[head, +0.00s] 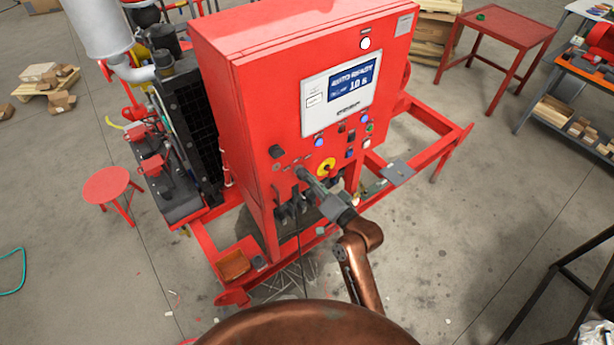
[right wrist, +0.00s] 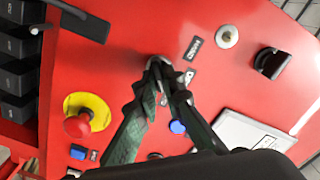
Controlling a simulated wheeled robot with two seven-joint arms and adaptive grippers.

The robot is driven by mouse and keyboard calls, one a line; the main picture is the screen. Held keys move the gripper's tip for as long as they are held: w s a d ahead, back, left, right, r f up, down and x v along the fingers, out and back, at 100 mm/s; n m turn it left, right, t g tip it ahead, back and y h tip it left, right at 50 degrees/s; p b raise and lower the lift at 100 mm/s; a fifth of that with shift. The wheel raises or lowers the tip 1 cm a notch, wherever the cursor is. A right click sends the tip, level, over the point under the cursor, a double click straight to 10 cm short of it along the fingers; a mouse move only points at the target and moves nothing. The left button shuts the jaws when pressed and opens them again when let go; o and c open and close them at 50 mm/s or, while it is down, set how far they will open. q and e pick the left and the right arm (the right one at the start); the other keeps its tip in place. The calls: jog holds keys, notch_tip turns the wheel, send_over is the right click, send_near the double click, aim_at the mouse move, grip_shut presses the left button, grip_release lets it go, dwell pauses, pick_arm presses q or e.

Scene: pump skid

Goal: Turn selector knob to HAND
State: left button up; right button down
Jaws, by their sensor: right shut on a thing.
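The red control cabinet (head: 238,110) stands on a red skid frame. My right gripper (head: 301,172) reaches its front panel from below right, beside the yellow-and-red emergency stop (head: 326,168). In the right wrist view, my right gripper (right wrist: 157,68) has its dark green fingertips shut on the selector knob (right wrist: 157,60). The knob is mostly hidden; only a pale rim shows, and its pointer direction cannot be read. A small dark label (right wrist: 195,48) and a silver key-like fitting sit near the fingertips. My left gripper is not in view.
In the right wrist view, a blue button (right wrist: 177,127) is close to the fingers, and a red mushroom button (right wrist: 77,124) sits on a yellow disc. A black knob (right wrist: 272,62) is at the right. A display (head: 340,92) is above. Black connectors (head: 290,210) hang below.

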jog(key=shift+n, duration=0.3)
jog(key=n+p, duration=0.1)
jog(key=n, duration=0.5)
jog(key=n+p, duration=0.1)
jog(key=n, duration=0.5)
jog(key=n+p, duration=0.1)
jog(key=n, duration=0.6)
jog(key=shift+s+a+f+p, duration=0.1)
jog(key=shift+s+a+p, duration=0.15)
jog(key=shift+a+p, duration=0.1)
jog(key=shift+n, duration=0.3)
jog(key=c, duration=2)
grip_release()
jog(key=shift+c, duration=0.2)
jog(key=shift+d, duration=0.1)
